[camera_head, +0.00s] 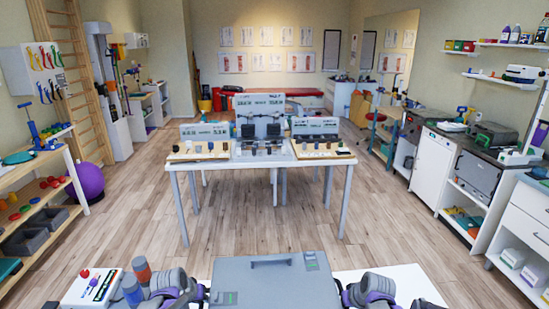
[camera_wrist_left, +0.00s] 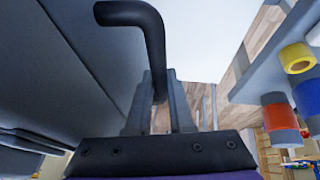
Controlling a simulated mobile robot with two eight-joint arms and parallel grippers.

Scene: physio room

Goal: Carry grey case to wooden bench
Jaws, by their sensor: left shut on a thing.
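The grey case (camera_head: 272,288) is at the bottom middle of the head view, close to my body, with its flat top and front handle showing. My left gripper (camera_head: 192,292) is at its left side. In the left wrist view the fingers (camera_wrist_left: 158,110) are shut around the dark bar handle (camera_wrist_left: 135,14) on the side of the case (camera_wrist_left: 70,70). My right gripper (camera_head: 362,294) is at the case's right side; its fingertips are hidden, so I cannot tell its state. A wooden bench with shelves (camera_head: 62,150) stands along the left wall.
A white surface (camera_head: 405,285) shows beside the case. A white device (camera_head: 88,290) and blue and orange cylinders (camera_head: 142,268) are at lower left. A white table (camera_head: 340,161) with panels stands ahead. The wooden floor (camera_head: 130,220) is clear between it and the left bench.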

